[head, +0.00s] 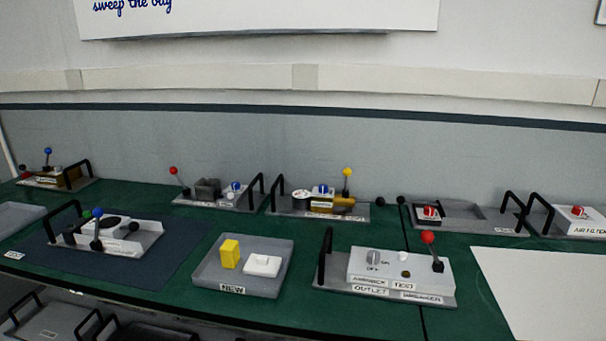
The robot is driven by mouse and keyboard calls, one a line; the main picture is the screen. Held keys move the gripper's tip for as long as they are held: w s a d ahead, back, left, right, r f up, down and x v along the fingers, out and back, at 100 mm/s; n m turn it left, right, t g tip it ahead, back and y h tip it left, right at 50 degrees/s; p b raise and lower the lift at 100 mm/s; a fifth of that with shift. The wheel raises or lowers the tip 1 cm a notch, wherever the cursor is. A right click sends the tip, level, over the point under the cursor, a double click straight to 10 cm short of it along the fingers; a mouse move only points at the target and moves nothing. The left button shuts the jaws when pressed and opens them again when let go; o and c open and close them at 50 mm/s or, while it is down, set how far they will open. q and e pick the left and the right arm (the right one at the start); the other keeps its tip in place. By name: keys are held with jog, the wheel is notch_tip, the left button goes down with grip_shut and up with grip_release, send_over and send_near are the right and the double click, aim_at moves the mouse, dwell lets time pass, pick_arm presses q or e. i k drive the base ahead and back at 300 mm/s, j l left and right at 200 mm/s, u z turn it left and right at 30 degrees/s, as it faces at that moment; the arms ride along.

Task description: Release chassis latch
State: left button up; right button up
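A grey chassis (148,240) with a black handle sits on a dark blue mat (60,265) at the left of the green bench. An upright lever with a blue ball knob (97,213) stands on its front, beside dark rounded parts. A small green piece shows at its back left. No part is labelled as a latch, so I cannot tell which one it is. At the front right, a chassis (345,287) carries a white box with a switch, labels and a red-knobbed lever (428,238). Neither of my grippers is in view.
A grey tray labelled NEW (238,288) holds a yellow block (230,254) and a white block (262,265). Several other chassis with handles line the back of the bench. A pale board (550,290) lies at the right. Bare green bench shows between the units.

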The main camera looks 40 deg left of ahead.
aim_at(97, 212)
jog(key=u, duration=2.5)
